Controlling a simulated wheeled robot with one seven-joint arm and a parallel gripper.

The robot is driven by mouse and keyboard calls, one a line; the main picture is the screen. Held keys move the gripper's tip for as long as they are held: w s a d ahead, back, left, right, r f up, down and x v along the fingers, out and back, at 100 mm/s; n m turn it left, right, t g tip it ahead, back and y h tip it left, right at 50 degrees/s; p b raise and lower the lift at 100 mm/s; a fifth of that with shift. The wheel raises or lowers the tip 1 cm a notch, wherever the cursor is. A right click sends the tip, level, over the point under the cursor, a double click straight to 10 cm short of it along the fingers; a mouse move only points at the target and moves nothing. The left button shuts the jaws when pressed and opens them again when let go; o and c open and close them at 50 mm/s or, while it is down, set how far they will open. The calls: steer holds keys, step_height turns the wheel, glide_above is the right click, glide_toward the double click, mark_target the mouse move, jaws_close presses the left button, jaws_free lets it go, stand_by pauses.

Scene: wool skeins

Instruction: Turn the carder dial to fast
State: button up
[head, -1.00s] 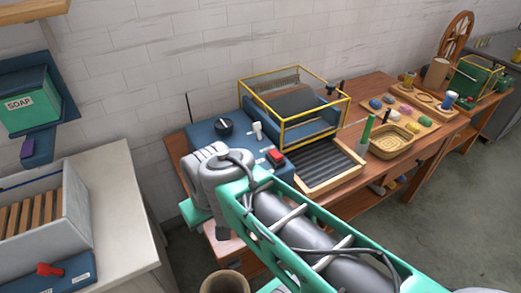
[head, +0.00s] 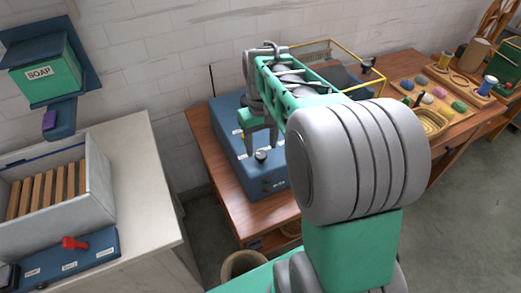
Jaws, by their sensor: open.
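The carder's blue housing (head: 229,137) stands at the left end of the wooden bench in the head view. A small dark knob with a pale top (head: 261,156) sits on it near the front, with small pale labels around.
The carder's yellow frame (head: 366,87) is partly covered by my arm. At left a white counter (head: 138,180) holds a grey crate (head: 99,183) and a blue panel with a red lever (head: 74,243).

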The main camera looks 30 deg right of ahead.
mark_target(261, 154)
steer(key=shift+f, duration=1.55)
steer(key=shift+c, duration=0.4)
jaws_close()
